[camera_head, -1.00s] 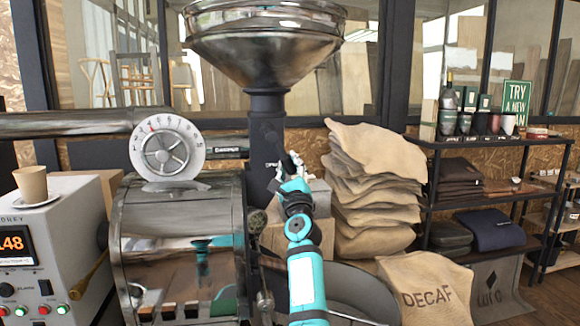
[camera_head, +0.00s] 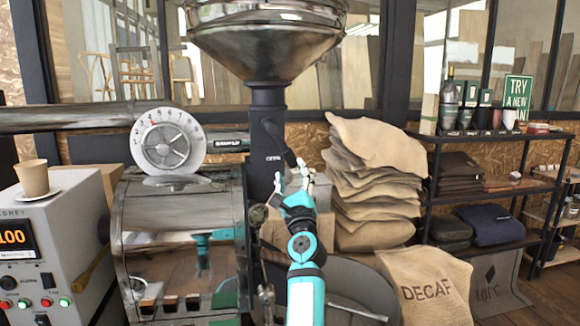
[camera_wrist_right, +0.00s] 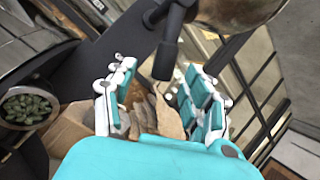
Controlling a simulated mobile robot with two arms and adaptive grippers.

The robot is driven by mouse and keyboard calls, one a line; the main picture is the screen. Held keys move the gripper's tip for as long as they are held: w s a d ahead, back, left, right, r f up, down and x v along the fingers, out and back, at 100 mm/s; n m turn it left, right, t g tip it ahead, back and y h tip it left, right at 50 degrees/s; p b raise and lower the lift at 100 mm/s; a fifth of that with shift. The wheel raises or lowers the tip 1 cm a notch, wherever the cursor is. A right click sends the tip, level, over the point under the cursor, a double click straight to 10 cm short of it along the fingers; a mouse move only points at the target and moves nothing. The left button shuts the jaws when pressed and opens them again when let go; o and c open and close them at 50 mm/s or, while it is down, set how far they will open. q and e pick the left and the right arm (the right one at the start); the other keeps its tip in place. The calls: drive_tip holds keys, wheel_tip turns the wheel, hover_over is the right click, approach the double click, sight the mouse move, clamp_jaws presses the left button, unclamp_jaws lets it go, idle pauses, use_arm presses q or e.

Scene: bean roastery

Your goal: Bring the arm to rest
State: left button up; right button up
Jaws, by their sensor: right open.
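My right arm comes up from the bottom middle in the head view, and its gripper (camera_head: 293,182) is in front of the roaster's black column (camera_head: 267,135). In the right wrist view the gripper (camera_wrist_right: 160,95) has its two teal and white fingers spread apart, with nothing between them. A black lever (camera_wrist_right: 165,55) on the column shows beyond the fingers; I cannot tell the exact gap to it. My left gripper is not in view.
The roaster drum (camera_head: 180,245) with its dial (camera_head: 167,141) stands left of my arm. Stacked sacks (camera_head: 375,190) and a DECAF sack (camera_head: 425,288) are to the right, then a black shelf (camera_head: 490,192). A control box (camera_head: 70,245) with a cup (camera_head: 33,178) stands at far left.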

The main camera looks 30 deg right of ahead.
drive_tip(key=shift+v, duration=0.75)
